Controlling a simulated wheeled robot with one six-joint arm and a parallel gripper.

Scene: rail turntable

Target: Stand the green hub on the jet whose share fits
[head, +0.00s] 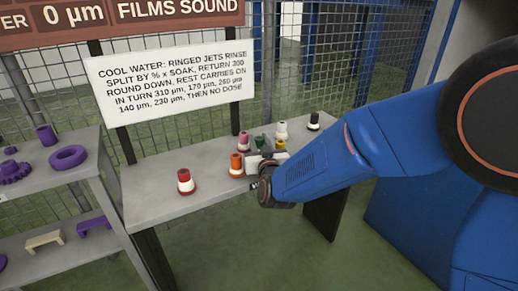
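A small dark green piece (260,140), perhaps the green hub, shows just behind my gripper; its lower part is hidden. My gripper (258,160) is low over the grey table, beside an orange jet-like piece (237,161). Its fingers are too small and covered to tell whether they hold anything. Other pieces stand upright with pale or coloured bases: red (185,179) at the front left, pink (243,138), white (281,128), yellow (280,145) partly behind my arm, and black (314,120) at the far right. Ring marks are too small to read.
A white sign (170,76) about cool water and ringed jets, with µm values, stands behind the grey table (150,206). A side shelf (85,181) on the left holds purple parts and a tan bracket. Wire mesh closes the back. The table's left front is clear.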

